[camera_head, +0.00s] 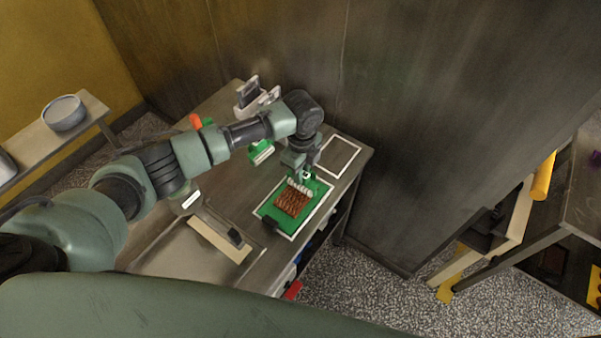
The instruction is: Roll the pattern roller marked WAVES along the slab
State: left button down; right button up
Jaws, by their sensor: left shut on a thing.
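A brown slab (291,204) with a ridged, patterned top lies on a green mat (268,208) inside a white outline on the table. My left gripper (301,176) points down at the far end of the slab. It is shut on a pattern roller (299,188), whose pale cylinder lies across the slab's far edge. The gripper partly hides the roller, and I cannot read its marking. I cannot tell whether the roller touches the slab. My right gripper does not show.
A shallow tray (165,254) with a cream board (219,240) and dark handle is left of the mat. A green block (260,152) stands behind. An empty white outline (339,156) is at the back right. A wall borders the table's far side.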

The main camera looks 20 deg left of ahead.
pick_arm(q)
jog(key=shift+w+d+b, duration=0.2)
jog(key=shift+w, duration=0.4)
jog(key=shift+w+d+b, duration=0.15)
jog(key=shift+w+d, duration=0.05)
jog(key=shift+w, duration=0.35)
dwell(0.3)
jog(key=shift+r+p, duration=0.5)
jog(key=shift+r, duration=3.05)
